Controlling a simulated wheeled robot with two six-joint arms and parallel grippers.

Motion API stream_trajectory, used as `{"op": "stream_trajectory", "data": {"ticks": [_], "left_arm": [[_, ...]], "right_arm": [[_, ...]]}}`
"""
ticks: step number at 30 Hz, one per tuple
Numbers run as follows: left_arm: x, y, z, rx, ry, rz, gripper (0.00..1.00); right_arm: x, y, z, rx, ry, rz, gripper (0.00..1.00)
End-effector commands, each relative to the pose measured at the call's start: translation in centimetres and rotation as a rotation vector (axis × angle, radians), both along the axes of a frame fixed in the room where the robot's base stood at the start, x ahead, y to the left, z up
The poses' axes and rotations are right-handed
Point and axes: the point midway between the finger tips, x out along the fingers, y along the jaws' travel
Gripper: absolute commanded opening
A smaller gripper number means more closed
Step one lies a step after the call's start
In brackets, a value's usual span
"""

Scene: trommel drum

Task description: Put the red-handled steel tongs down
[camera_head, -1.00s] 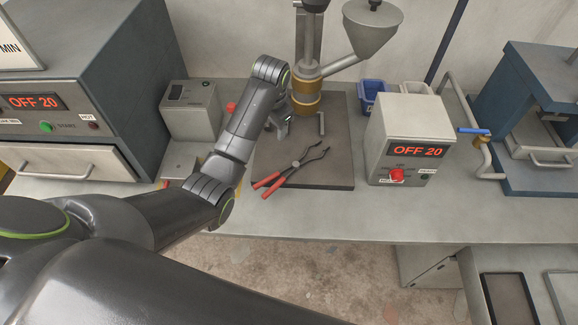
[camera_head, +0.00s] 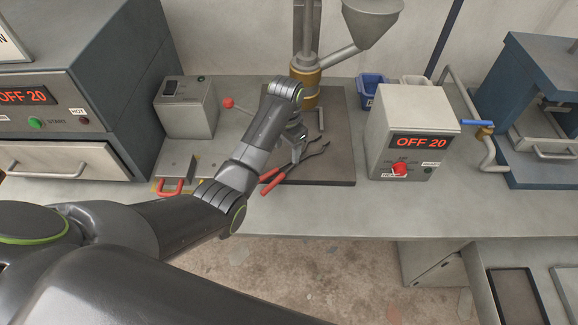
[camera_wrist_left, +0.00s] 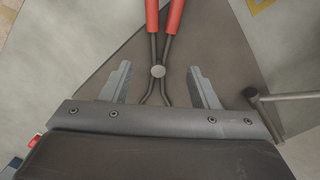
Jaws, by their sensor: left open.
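The red-handled steel tongs (camera_head: 275,183) lie on the dark mat (camera_head: 335,172) on the bench, with their red handles toward the front edge and their jaws toward the back right. In the left wrist view the tongs' pivot (camera_wrist_left: 158,71) sits between the two fingers of my left gripper (camera_wrist_left: 161,82), which is open. The fingers stand apart on either side and do not touch the tongs. In the head view my left gripper (camera_head: 296,148) is over the middle of the tongs and hides part of them. My right gripper is not in view.
A machine with a brass collar (camera_head: 305,88) and a funnel (camera_head: 372,22) stands behind the mat. A grey control box (camera_head: 412,125) reading OFF 20 is to the right. A grey box (camera_head: 187,108) and a red handle (camera_head: 170,187) are to the left. The front right bench (camera_head: 440,212) is clear.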

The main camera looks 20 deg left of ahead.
Motion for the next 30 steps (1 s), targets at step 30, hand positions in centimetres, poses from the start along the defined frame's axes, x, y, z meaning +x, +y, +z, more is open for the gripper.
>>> {"op": "stream_trajectory", "data": {"ticks": [30], "left_arm": [[0.8, -0.4, -7.1, 0.000, -0.001, 0.000, 0.55]], "right_arm": [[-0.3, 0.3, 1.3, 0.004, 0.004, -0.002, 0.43]]}}
